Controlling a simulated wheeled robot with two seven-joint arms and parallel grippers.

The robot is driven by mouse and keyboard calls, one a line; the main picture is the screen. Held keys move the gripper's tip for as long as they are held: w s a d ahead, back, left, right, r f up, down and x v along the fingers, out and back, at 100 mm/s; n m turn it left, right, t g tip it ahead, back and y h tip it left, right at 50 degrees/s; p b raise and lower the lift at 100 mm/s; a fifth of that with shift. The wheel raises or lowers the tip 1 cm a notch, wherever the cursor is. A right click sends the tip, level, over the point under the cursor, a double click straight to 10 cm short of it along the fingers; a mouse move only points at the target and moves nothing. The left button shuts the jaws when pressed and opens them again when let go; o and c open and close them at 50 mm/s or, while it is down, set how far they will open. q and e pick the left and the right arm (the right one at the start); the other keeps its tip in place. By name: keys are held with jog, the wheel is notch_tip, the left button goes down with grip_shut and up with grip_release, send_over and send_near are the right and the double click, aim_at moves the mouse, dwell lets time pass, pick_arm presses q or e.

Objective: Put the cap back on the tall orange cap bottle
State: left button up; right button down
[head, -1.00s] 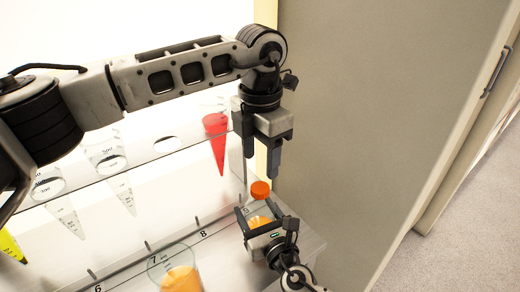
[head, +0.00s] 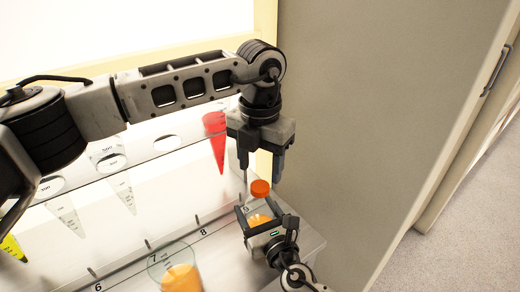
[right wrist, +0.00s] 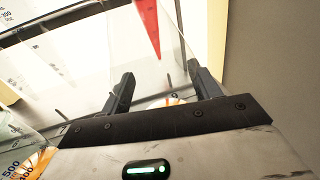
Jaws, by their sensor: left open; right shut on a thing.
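The orange cap (head: 260,188) is at the top of the tall bottle in the head view; I cannot tell whether it is seated on the neck. The clear bottle holds orange juice (head: 259,220) low down. My right gripper (head: 262,217) is shut around the bottle body. In the right wrist view its two dark fingers (right wrist: 162,85) flank the clear bottle, with a little orange showing at the base between them.
A wide beaker of orange juice (head: 182,277) stands left of the bottle, by number 7. A rack shelf holds a red conical tube (head: 217,143) close behind my left gripper, and several other tubes farther left. A grey wall panel (head: 380,130) rises on the right.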

aim_at(260, 186)
pick_arm(q)
jog(key=shift+f, duration=2.25)
jog(key=c, duration=1.1)
jog(key=shift+o, duration=0.2)
jog(key=o, duration=1.2)
jog(key=shift+c, duration=0.2)
